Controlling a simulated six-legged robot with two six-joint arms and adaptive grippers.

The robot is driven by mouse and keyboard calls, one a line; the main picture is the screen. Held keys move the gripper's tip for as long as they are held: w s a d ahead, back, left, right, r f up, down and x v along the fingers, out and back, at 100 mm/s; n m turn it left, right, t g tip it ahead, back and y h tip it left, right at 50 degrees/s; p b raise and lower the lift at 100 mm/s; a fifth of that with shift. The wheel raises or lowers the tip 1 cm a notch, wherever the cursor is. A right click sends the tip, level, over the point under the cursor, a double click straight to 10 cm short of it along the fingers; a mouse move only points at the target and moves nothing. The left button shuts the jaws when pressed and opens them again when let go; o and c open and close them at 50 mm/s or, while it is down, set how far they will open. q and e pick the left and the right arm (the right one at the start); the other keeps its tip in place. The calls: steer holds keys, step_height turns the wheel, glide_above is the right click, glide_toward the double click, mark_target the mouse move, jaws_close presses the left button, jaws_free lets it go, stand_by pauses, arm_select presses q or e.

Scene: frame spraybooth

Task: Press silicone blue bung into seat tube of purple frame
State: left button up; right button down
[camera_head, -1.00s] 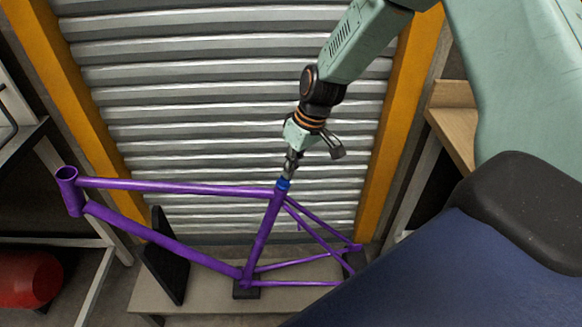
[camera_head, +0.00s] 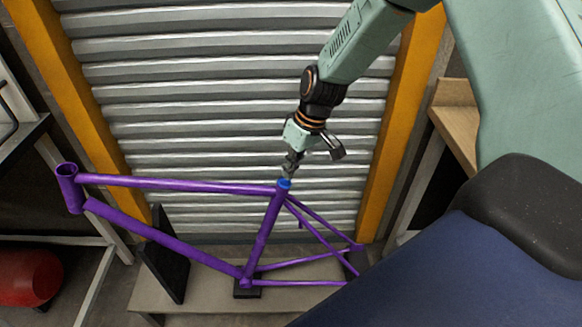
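The purple frame (camera_head: 175,185) stands upright on a low bench, with its seat tube (camera_head: 265,232) leaning slightly. The blue bung (camera_head: 284,184) sits at the top opening of the seat tube; only its upper part shows, and how deep it goes I cannot tell. My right gripper (camera_head: 289,173) is directly above the bung, pointing down, its tips very near or touching its top. The fingers look close together, but whether they are shut is too small to tell. My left gripper is not in view.
The pale bench (camera_head: 205,293) bears the frame on dark supports, with a black upright plate (camera_head: 165,262) behind the down tube. A ribbed metal shutter (camera_head: 230,90) is behind, between orange posts (camera_head: 400,140). A red cylinder (camera_head: 28,278) lies at lower left.

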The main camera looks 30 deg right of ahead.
steer(key=p+v, duration=0.4)
steer(key=v, duration=1.1)
steer(key=shift+r, duration=0.25)
steer(key=shift+s, duration=0.15)
